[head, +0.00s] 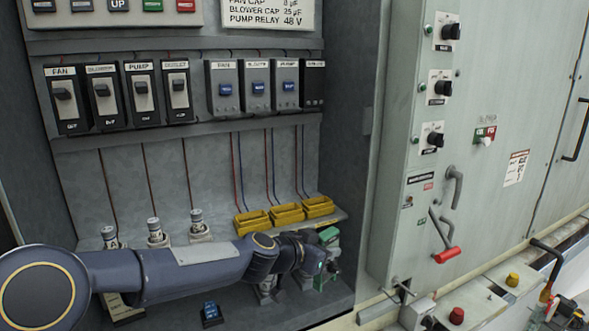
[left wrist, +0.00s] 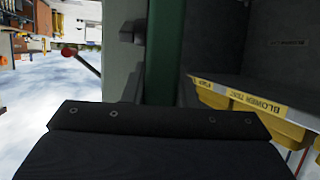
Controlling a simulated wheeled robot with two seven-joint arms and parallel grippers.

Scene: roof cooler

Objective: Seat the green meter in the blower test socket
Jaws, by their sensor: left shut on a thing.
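The green meter (head: 330,236) is in my left gripper (head: 322,262), at the right end of the arm in the head view. The gripper is shut on it and hides much of its body. In the left wrist view the meter is a dark green upright band (left wrist: 161,50). Three yellow sockets sit on a shelf just behind and left of the gripper; their labels are unreadable in the head view, where the middle socket (head: 287,213) shows. In the left wrist view, a BLOWER TEST label (left wrist: 258,105) lies right of the meter, which is apart from it. My right gripper is not in view.
A blue-topped device (head: 211,311) stands on the cabinet floor below my arm. Several grey posts (head: 200,224) stand behind the arm. The cabinet's right wall and a panel with a red-handled lever (head: 446,255) are right of the gripper. Thin wires hang above the sockets.

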